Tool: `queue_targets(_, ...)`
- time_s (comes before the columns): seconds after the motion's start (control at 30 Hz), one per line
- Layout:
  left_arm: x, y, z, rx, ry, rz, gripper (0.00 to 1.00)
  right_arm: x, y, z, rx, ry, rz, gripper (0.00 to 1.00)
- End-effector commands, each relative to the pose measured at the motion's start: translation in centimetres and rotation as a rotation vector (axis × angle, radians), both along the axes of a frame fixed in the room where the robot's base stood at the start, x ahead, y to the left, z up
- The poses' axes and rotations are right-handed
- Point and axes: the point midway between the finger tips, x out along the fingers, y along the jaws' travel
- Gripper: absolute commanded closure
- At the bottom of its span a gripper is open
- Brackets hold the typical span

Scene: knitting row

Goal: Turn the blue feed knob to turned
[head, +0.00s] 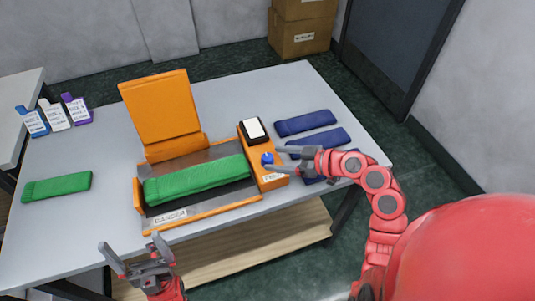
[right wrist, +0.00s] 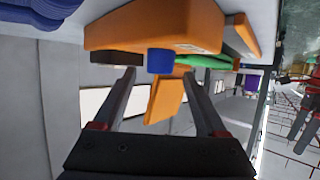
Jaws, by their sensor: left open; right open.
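The blue feed knob (head: 267,158) sits on the orange control box (head: 250,137) at the right end of the orange machine. My right gripper (head: 281,160) is open just right of the knob, its fingers pointing at it. In the right wrist view, the knob (right wrist: 160,61) appears between and slightly beyond the two open fingertips (right wrist: 158,77). I cannot tell whether either finger touches it. My left gripper (head: 131,243) is open and empty at the table's front edge, apart from the machine.
A green knitted piece (head: 195,180) lies in the machine under its raised orange lid (head: 160,105). Another green piece (head: 56,186) lies to the left. Blue folded pieces (head: 305,123) lie right of the control box, close to my right arm.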

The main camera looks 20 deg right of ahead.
Motion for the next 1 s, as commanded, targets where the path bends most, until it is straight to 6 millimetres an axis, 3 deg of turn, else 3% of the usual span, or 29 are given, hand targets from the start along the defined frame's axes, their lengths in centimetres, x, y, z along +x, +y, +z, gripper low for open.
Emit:
queue_targets(0.2, 0.0, 0.0, 0.7, 0.000, 0.000, 0.000, 0.00, 1.8, 2.1, -1.0, -0.002, 0.001, 0.004, 0.25)
queue_targets(0.63, 0.0, 0.0, 0.8, 0.000, 0.000, 0.000, 0.00, 2.5, 2.6, -1.5, -0.002, -0.003, -0.001, 0.25)
queue_targets(1.0, 0.0, 0.0, 0.8, 0.000, 0.000, 0.000, 0.00, 2.5, 2.6, -1.4, -0.002, -0.003, -0.001, 0.90)
